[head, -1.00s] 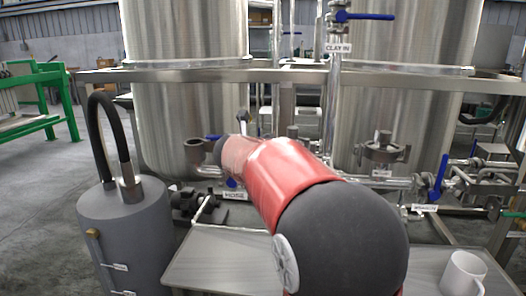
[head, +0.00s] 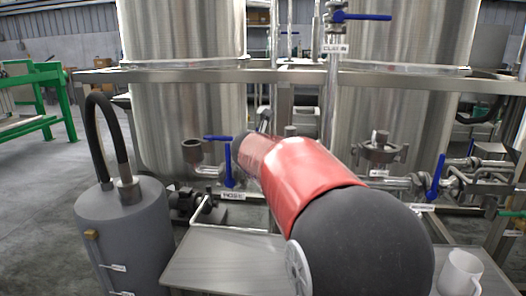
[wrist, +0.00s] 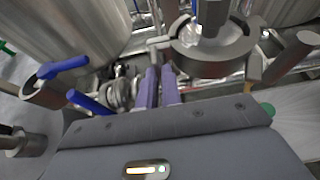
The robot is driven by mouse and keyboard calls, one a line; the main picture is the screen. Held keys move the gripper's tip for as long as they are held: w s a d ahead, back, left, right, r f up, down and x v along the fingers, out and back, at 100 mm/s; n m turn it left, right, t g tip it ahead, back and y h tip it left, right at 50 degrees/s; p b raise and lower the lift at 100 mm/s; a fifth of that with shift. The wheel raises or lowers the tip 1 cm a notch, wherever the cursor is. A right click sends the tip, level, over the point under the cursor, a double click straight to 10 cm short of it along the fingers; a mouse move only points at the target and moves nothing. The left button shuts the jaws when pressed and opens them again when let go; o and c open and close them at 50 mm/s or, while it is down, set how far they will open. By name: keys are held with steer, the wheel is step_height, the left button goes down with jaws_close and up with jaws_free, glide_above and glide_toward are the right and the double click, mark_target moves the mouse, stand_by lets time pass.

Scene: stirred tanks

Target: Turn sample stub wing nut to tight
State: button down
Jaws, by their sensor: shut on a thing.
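The sample stub is a short pipe end ringed by a grey clamp (wrist: 183,55) in the wrist view. A small grey wing nut (wrist: 158,43) sticks out at the clamp's left side. My gripper (wrist: 160,76) has its two purple fingers close together, reaching up to this nut and shut on it. The fingertips partly cover the nut, so its exact angle is hard to tell. In the head view my arm hides the fingers and the nut.
Another blue lever (head: 439,176) is at the right. Two steel tanks (head: 185,90) stand behind a rail. A grey canister (head: 127,235) and a white mug (head: 461,273) stand in front.

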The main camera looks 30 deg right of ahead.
steer(key=shift+f, duration=0.1)
steer(key=c, duration=1.6)
jaws_free()
steer(key=shift+p+v, duration=0.35)
steer(key=shift+v, duration=3.55)
steer(key=s+a+n+t+y, duration=0.2)
steer(key=s+a+n+y, duration=0.25)
steer(key=a+n, duration=0.6)
steer(key=s+a+n+t+y, duration=0.1)
steer(key=s+a+n+y, duration=0.3)
steer(key=n, duration=1.1)
steer(key=s+f+n+g, duration=0.3)
steer(key=s+f+n, duration=0.2)
steer(key=s, duration=0.1)
steer(key=s+f+n+g, duration=0.2)
steer(key=s+f+n, duration=0.4)
steer(key=s+f+n+g+h, duration=0.1)
steer(key=s+f+n+g, duration=0.2)
steer(key=s+f+n, duration=0.2)
steer(key=shift+s+d+f+n+g, duration=0.1)
steer(key=shift+s+d+n+g, duration=0.05)
steer(key=shift+s+n, duration=0.3)
steer(key=shift+s+d+f+n+g, duration=0.1)
steer(key=shift+s+d+n+g, duration=0.1)
steer(key=shift+s, duration=0.35)
